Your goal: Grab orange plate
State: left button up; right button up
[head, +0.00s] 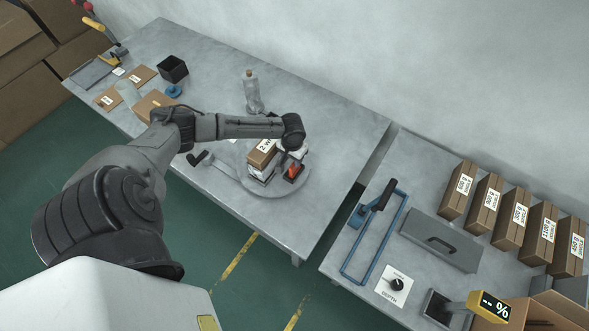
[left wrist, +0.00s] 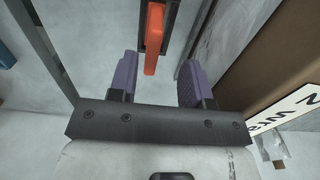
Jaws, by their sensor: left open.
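The orange plate (head: 293,171) is a small upright orange piece in a dark frame, on the round grey disc (head: 262,189) on the left table. In the left wrist view the orange plate (left wrist: 154,40) shows end-on, ahead of and roughly between the two purple fingers. My left gripper (head: 297,162) is over the right side of the disc, and its fingers are mostly hidden by the wrist in the head view. In the left wrist view my left gripper (left wrist: 157,72) is open, with a clear gap between its fingers. My right gripper is not in view.
A labelled brown box (head: 263,152) stands on the disc close left of the gripper; it fills the right side of the wrist view. A bottle (head: 251,92) stands behind. The right table holds a blue-framed tool (head: 372,235) and several labelled boxes. A gap separates the tables.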

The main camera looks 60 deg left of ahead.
pick_arm(q)
jog(key=shift+w+d+f, duration=0.15)
jog(key=shift+d+f, duration=0.05)
jog(key=shift+f, duration=0.95)
jog(key=shift+w+d+f, duration=0.15)
jog(key=shift+f, duration=1.7)
jog(key=shift+c, duration=0.4)
grip_shut()
